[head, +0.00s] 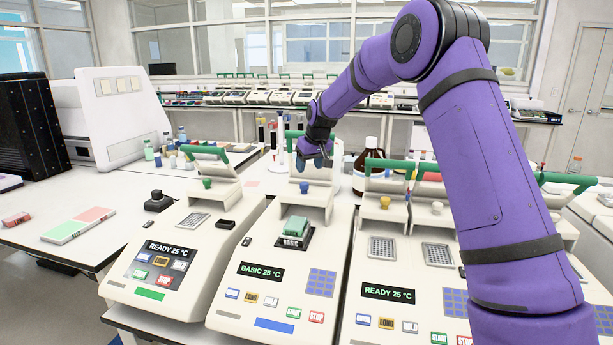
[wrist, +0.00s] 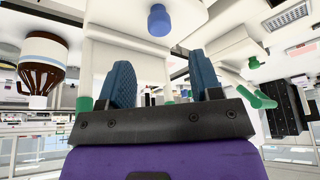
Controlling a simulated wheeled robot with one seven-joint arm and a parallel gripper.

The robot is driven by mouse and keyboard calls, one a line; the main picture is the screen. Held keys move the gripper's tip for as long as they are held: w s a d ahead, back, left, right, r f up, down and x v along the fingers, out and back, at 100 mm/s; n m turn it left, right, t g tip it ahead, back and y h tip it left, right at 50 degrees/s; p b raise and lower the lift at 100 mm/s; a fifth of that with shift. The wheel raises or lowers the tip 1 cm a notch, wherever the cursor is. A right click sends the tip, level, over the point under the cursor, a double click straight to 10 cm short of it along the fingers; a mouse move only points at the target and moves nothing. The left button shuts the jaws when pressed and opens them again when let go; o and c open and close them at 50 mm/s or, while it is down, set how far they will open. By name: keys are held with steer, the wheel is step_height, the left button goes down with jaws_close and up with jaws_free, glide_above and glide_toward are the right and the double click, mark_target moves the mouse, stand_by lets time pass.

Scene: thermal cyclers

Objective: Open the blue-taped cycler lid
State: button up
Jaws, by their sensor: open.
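The blue-taped cycler (head: 230,315) is the middle one in front, with a blue tape strip (head: 274,325) and a "BASIC 25 °C" display. Its lid (head: 318,194) stands raised, tilted back, with a blue knob (head: 304,187) on its inner face; the knob also shows in the wrist view (wrist: 158,20). A green block (head: 296,226) sits on the cycler's dark well. My gripper (head: 316,162) is at the top of the raised lid, by its green handle (wrist: 85,104). Its blue fingers (wrist: 162,75) are apart. Contact with the handle cannot be told.
A green-taped cycler (head: 185,250) stands left and a wider double cycler (head: 385,275) right, both with raised lids. A brown bottle (head: 368,160) stands close behind, right of my gripper; it shows in the wrist view (wrist: 38,72). Small bottles stand back left.

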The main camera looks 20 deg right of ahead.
steer(key=shift+v, duration=1.05)
steer(key=shift+s+r, duration=0.1)
steer(key=shift+r, duration=0.05)
steer(key=s+a+r, duration=0.1)
steer(key=s+r, duration=0.6)
steer(key=s, duration=0.5)
steer(key=s+a+r, duration=0.1)
steer(key=s+r, duration=0.5)
steer(key=s, duration=0.6)
steer(key=s+f+m, duration=0.1)
steer(key=s+f, duration=0.1)
steer(key=s, duration=1.2)
steer(key=s+f+m, duration=0.1)
steer(key=s+f, duration=0.1)
steer(key=s, duration=1.2)
steer(key=shift+s+d+t+h, duration=0.2)
steer(key=shift+t+h, duration=0.2)
